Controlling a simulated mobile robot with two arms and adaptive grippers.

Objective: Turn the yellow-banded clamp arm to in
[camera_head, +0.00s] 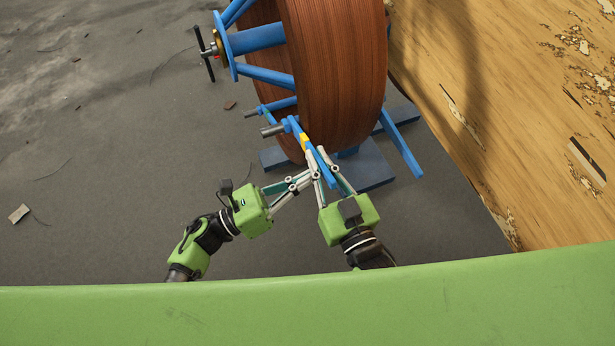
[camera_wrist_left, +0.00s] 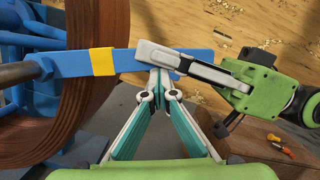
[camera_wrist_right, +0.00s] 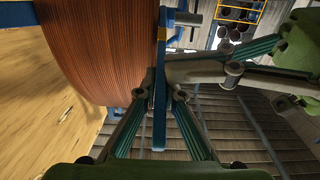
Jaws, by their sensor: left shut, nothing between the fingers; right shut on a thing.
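The blue clamp arm with its yellow band (camera_head: 304,143) sticks out from the pipe coil's frame at the coil's lower front. In the left wrist view the flat blue bar with the yellow band (camera_wrist_left: 102,61) runs nearly level across the picture. My right gripper (camera_head: 317,156) is shut on the bar, beyond the band toward the free end; its fingers flank the bar in the right wrist view (camera_wrist_right: 161,95). My left gripper (camera_head: 311,174) is shut and empty. Its tips (camera_wrist_left: 160,78) are at the bar's lower edge in the left wrist view; I cannot tell whether they touch.
The brown coil (camera_head: 335,70) stands on a blue frame with feet (camera_head: 368,165) and another sticking-out bar (camera_head: 402,145). A black handle (camera_head: 205,55) is at its left. A worn wooden surface (camera_head: 500,100) borders the right. Grey floor at left is mostly clear.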

